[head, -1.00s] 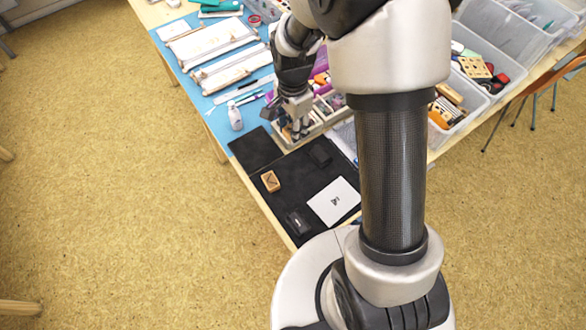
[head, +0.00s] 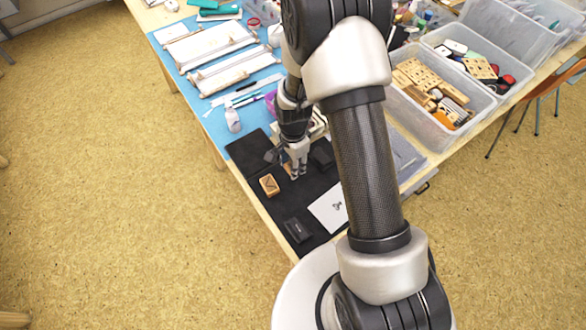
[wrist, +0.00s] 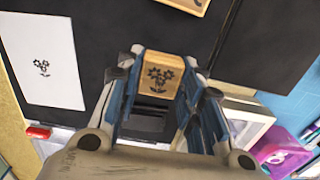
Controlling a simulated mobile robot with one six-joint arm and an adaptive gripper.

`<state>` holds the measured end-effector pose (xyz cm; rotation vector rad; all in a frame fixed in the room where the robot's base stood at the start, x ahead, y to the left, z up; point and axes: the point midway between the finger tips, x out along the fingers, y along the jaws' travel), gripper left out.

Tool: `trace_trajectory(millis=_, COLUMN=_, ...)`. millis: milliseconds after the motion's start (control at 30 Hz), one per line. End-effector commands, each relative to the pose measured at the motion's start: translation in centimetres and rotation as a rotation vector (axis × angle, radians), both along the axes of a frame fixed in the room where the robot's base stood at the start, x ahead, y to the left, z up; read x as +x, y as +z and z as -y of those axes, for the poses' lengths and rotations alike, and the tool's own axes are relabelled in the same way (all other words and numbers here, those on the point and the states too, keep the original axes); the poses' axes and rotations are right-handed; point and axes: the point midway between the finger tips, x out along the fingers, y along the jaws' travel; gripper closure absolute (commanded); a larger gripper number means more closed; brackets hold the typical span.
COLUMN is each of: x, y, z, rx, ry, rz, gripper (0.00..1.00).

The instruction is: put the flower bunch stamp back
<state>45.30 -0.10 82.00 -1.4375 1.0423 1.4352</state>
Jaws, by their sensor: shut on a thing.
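My gripper (head: 296,174) is low over the black mat (head: 255,150), fingers pointing down. In the wrist view it is shut on a small wooden stamp (wrist: 160,77) with a dark flower bunch picture on its face. The fingers (wrist: 160,98) sit on either side of the block. I cannot tell whether the stamp touches the mat. A white sheet (head: 328,208) bears a matching flower print; it also shows at the left of the wrist view (wrist: 30,45). A compartment tray (head: 315,126) is behind my gripper, partly hidden by my arm.
Another wooden stamp (head: 269,185) lies on the mat left of my gripper. One dark inkpad (head: 299,230) is near the front edge, another (head: 321,154) just right of my gripper. A white bottle (head: 232,120) stands at the left. Clear bins (head: 435,125) fill the right.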

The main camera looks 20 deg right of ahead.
Motion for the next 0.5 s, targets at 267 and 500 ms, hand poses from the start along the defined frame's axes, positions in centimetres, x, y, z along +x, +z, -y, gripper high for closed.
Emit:
trace_trajectory(millis=267, x=0.1, y=-2.7, z=0.0, rx=0.000, ry=0.000, rz=0.001, gripper=0.83)
trace_trajectory(millis=500, x=0.0, y=-3.0, z=0.0, rx=0.000, ry=0.000, rz=0.000, gripper=0.83)
